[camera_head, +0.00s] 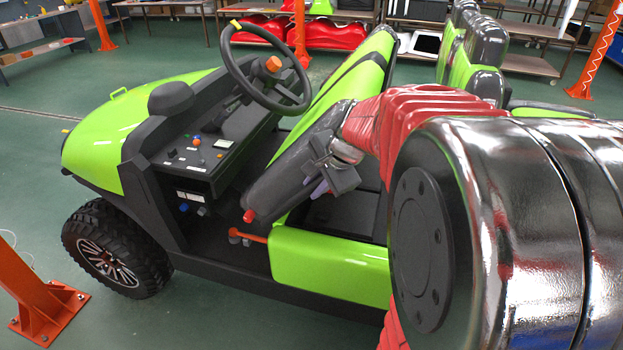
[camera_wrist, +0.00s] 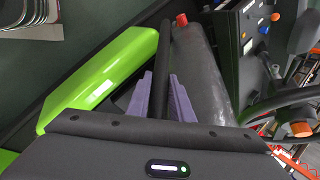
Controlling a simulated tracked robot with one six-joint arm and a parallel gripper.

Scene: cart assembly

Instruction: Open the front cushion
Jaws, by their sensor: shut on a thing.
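The front cushion (camera_head: 277,190) is a dark grey padded seat, tilted up steeply in the cart. Its red-tipped corner is low, near the orange lever, and a dark open seat base shows beside it. In the wrist view, the cushion's grey side (camera_wrist: 203,75) runs up the middle. My gripper (camera_head: 322,186) is at the cushion's near edge, with its purple fingers partly hidden. In the wrist view, my gripper (camera_wrist: 160,92) has its two purple fingers on either side of the cushion's dark edge strip, shut on it.
The steering wheel (camera_head: 268,68) and dashboard (camera_head: 195,160) are left of the cushion. The green backrest (camera_head: 352,78) stands behind it. A green side panel (camera_head: 330,267) and orange lever (camera_head: 252,236) are below. An orange post (camera_head: 38,285) stands at the lower left.

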